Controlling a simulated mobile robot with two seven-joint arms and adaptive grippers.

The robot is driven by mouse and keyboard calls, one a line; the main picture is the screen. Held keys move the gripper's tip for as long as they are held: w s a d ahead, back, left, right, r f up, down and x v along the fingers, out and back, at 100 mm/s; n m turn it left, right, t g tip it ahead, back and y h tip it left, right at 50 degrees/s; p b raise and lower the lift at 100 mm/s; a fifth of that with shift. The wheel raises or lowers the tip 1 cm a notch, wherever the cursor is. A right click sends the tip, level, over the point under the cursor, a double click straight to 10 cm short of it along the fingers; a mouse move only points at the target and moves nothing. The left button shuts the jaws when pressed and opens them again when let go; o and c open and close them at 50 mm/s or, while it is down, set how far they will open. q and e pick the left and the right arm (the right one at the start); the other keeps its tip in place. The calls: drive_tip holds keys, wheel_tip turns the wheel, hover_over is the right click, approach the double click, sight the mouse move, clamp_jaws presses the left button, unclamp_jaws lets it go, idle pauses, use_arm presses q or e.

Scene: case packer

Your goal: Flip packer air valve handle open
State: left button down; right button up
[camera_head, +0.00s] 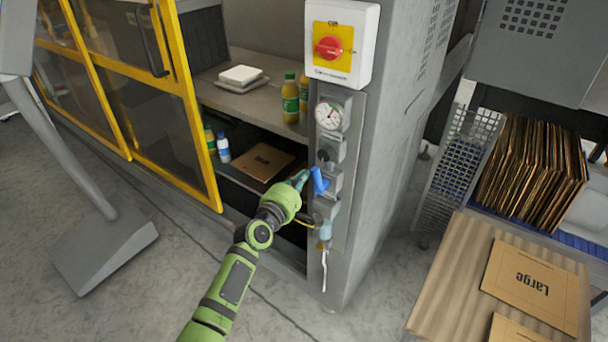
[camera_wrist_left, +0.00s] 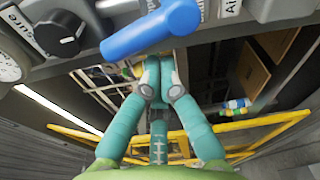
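The blue air valve handle (camera_head: 319,181) is on the grey valve unit on the machine's corner post, below the round gauge. In the left wrist view the handle (camera_wrist_left: 150,30) lies across the top, slanting up to the right. My left gripper (camera_head: 301,178) is just left of the handle in the head view. In the wrist view its teal fingertips (camera_wrist_left: 160,76) are drawn together just below the handle, with nothing seen between them. I cannot tell whether they touch the handle. My right gripper is in neither view.
A pressure gauge (camera_head: 328,116) and a red rotary switch (camera_head: 328,47) sit above the valve. An open bay with bottles (camera_head: 290,98) and a yellow-framed door (camera_head: 150,95) is to the left. A wooden table (camera_head: 450,275) with cartons stands at right.

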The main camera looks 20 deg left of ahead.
sight(320, 178)
use_arm(q)
drive_tip(key=shift+s+d+r, duration=0.1)
drive_tip(key=shift+s+d, duration=0.2)
drive_tip(key=shift+d, duration=0.1)
drive_tip(key=m, duration=0.1)
drive_tip(key=d+m, duration=0.1)
drive_tip(key=m, duration=0.1)
drive_tip(key=shift+s+d+r, duration=0.25)
drive_tip(key=shift+s+r, duration=0.1)
drive_tip(key=shift+r, duration=0.05)
